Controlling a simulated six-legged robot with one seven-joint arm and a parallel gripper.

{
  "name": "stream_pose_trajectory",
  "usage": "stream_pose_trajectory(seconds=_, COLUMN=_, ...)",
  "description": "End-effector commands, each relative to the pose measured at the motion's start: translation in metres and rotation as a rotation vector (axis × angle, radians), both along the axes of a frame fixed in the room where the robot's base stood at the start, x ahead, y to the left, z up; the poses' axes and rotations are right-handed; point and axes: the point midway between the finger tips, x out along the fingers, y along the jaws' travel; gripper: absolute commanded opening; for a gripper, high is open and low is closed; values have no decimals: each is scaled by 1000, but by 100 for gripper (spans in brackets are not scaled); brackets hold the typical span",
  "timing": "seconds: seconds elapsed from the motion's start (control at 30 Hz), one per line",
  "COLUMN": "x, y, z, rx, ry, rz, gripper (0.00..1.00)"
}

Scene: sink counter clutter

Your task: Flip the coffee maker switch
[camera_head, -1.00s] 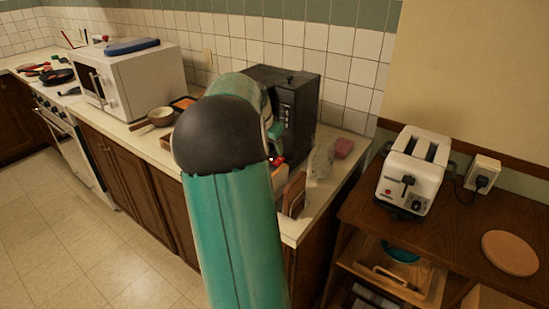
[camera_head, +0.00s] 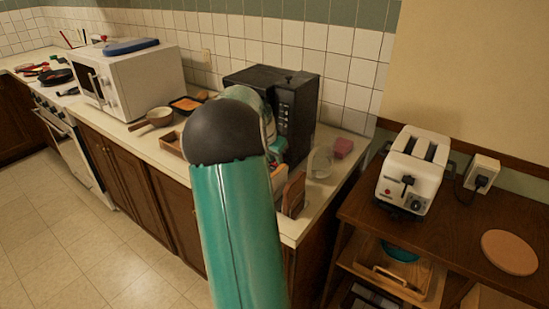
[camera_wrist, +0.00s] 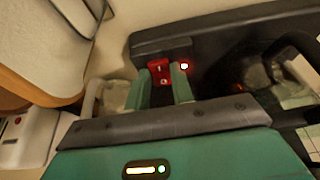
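The black coffee maker (camera_head: 298,104) stands on the counter against the tiled wall, partly hidden by my arm. In the wrist view its dark body (camera_wrist: 225,40) spans the top right. Its red switch (camera_wrist: 158,68) has white marks, and a small white light (camera_wrist: 184,66) glows beside it. My gripper (camera_wrist: 160,78) is open, its two teal fingers apart. The fingertips lie on either side of the switch's lower part in the picture; I cannot tell if they touch it. My arm hides the gripper and switch in the head view.
A clear glass vessel (camera_head: 320,161) and a pink block (camera_head: 343,147) stand right of the coffee maker. A brown upright board (camera_head: 294,194) is near the counter's front edge. A white toaster (camera_head: 413,170) stands on the side table.

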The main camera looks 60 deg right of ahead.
Motion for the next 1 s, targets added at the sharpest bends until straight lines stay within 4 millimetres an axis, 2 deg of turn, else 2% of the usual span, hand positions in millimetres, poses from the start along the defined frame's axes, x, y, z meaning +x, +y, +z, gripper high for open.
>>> stream_pose_trajectory(seconds=0.17, x=-1, y=-2, z=1, rx=34, ry=-4, rz=-5, gripper=1)
stream_pose_trajectory(seconds=0.5, x=-2, y=-9, z=4, rx=235, ry=-35, rz=-3, gripper=1)
stream_pose_trajectory(seconds=0.87, x=-1, y=-8, z=5, rx=258, ry=-41, rz=0, gripper=1)
stream_pose_trajectory(seconds=0.9, x=-1, y=-8, z=5, rx=258, ry=-41, rz=0, gripper=29)
stream_pose_trajectory(seconds=1.0, x=-1, y=-8, z=5, rx=257, ry=-41, rz=0, gripper=45)
